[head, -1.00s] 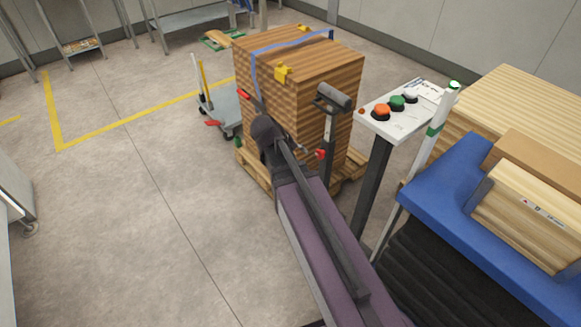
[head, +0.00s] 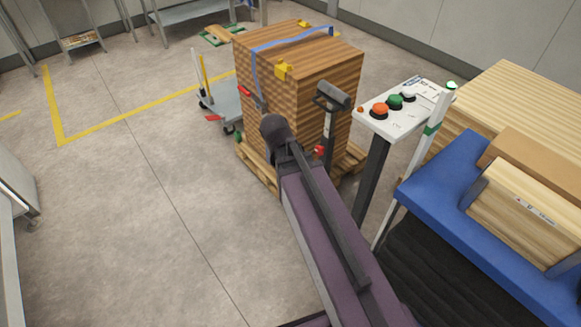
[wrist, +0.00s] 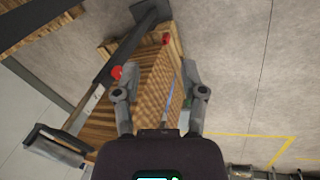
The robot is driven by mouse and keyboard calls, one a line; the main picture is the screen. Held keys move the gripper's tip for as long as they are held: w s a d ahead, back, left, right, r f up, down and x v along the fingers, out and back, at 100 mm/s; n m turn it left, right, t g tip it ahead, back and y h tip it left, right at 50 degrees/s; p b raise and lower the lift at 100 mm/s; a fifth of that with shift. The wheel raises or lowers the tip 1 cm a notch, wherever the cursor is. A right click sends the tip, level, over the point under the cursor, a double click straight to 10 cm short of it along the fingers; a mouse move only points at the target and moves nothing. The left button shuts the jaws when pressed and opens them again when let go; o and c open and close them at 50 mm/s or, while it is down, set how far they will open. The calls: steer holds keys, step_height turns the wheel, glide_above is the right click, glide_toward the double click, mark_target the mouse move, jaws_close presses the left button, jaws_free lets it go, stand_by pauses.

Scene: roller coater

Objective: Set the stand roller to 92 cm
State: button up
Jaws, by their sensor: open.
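The stand roller (head: 333,96) is a dark roller on a grey upright post, standing in front of the strapped wooden block. A red knob (head: 319,150) sits low on the post, partly hidden by my arm. In the wrist view the roller (wrist: 55,147) is at lower left, and the red knob (wrist: 117,72) is beside the tip of the left finger. My gripper (wrist: 157,78) is open, with nothing seen between its fingers. Whether the left finger touches the knob cannot be told. My arm hides the gripper in the head view. No height scale is readable.
The strapped wooden block (head: 300,70) stands on a pallet (head: 258,168) behind the stand. A control panel (head: 392,112) with coloured buttons is at right, beside a blue table (head: 440,190) holding boards. Open floor (head: 130,210) lies at left.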

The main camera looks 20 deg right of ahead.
steer(key=n+t+h+b, duration=0.35)
steer(key=h+b, duration=0.45)
steer(key=h, duration=0.3)
glide_toward(322, 105)
steer(key=s+a+f, duration=0.2)
steer(key=s+a, duration=0.1)
steer(key=shift+w+a+r+t+h, duration=0.1)
steer(key=shift+w+r+t+h, duration=0.2)
steer(key=shift+w+r+t, duration=0.35)
steer(key=shift+b+x, duration=1.5)
steer(key=shift+x, duration=5.4)
jaws_close()
